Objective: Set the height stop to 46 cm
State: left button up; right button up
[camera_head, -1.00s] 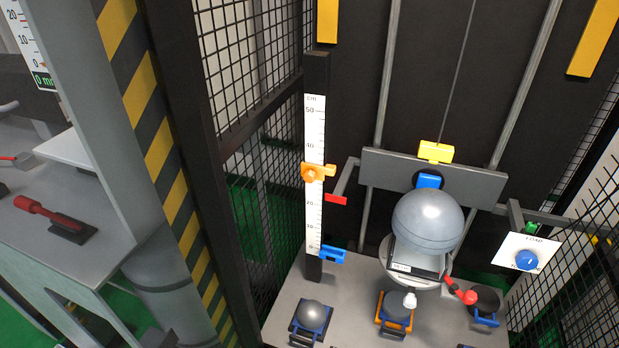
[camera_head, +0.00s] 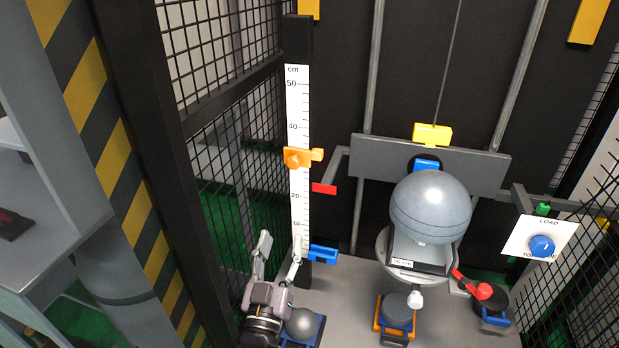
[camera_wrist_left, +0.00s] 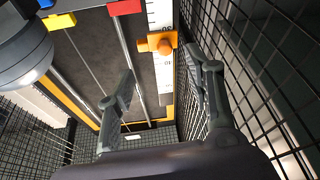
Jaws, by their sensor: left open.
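The height stop is an orange slider with a round knob (camera_head: 292,159) on the white cm scale (camera_head: 298,95). It covers the marks around 30, between the visible 20 and 40 labels. In the left wrist view the orange stop (camera_wrist_left: 157,43) appears ahead, between and beyond the fingertips. My left gripper (camera_head: 280,245) is open and empty, well below the stop, with its fingers pointing up in front of the scale's lower end. The two spread fingers also show in the left wrist view (camera_wrist_left: 162,80). My right gripper is not in view.
A blue bracket (camera_head: 323,254) sits near the scale's foot. A red pointer (camera_head: 324,188) juts in just right of the scale. A large grey ball (camera_head: 430,205) hangs to the right. Black mesh (camera_head: 225,150) stands close on the left.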

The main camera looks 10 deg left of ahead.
aim_at(293, 167)
pick_arm(q)
jog(key=shift+t, duration=0.3)
jog(key=p+x, duration=0.1)
jog(key=x, duration=0.5)
jog(key=r+p+x, duration=0.1)
jog(key=x, duration=0.5)
jog(key=s+r+x, duration=0.1)
jog(key=x, duration=0.5)
jog(key=shift+w+a+r+p, duration=0.1)
jog(key=shift+a+p, duration=0.15)
jog(key=shift+p, duration=0.15)
jog(key=shift+c, duration=0.3)
grip_shut()
